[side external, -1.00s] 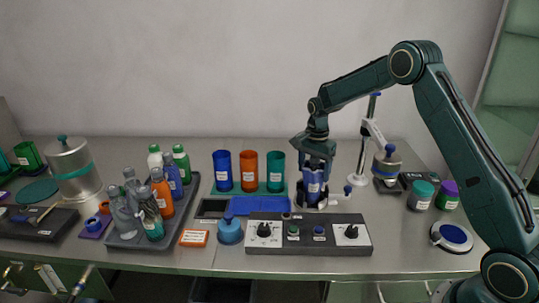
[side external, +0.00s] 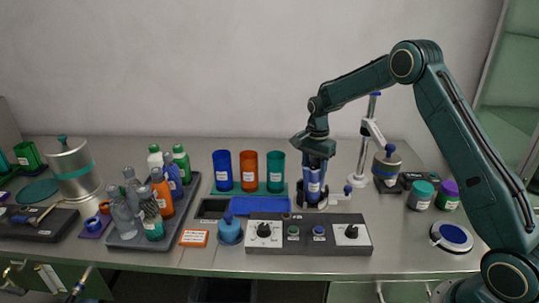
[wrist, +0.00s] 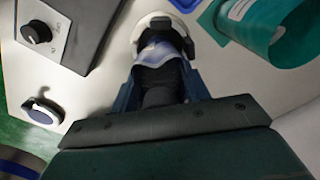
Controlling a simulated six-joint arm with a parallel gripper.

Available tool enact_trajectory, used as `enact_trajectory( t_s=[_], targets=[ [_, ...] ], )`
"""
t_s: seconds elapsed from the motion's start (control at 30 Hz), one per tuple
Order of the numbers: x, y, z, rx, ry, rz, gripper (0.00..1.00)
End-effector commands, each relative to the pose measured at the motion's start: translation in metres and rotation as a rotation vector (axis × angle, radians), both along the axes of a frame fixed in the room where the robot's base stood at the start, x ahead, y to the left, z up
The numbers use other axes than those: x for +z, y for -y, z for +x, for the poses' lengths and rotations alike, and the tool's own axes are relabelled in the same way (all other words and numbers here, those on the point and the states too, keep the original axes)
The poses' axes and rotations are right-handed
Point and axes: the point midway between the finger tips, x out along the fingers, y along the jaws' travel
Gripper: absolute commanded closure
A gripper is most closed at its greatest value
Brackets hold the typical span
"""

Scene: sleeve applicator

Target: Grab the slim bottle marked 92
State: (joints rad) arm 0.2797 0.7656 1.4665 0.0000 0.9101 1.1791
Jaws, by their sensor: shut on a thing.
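The bottle is upright at a small white stand. In the wrist view the blue and white bottle (wrist: 160,48) shows between my fingers, with part of it hidden by them. The number on its label is too small to read. Several other bottles, clear, orange, blue and green-capped, stand in the grey tray (side external: 115,242) at the left; their marks cannot be read either.
A control panel (side external: 275,247) with knobs lies in front of my gripper. Blue, orange and teal cups (side external: 276,172) stand to its left. Lidded jars (side external: 421,195) stand farther right.

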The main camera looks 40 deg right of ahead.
Motion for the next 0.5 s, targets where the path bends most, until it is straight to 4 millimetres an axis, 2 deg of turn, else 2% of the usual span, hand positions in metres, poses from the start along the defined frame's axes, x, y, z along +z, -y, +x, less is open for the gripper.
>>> enact_trajectory(
  t_s=[0.27, 0.5],
  targets=[
    [0.024, 0.0, 0.001, 0.0, 0.005, -0.001, 1.0],
    [0.066, 0.0, 0.001, 0.0, 0.006, -0.002, 1.0]
  ],
)
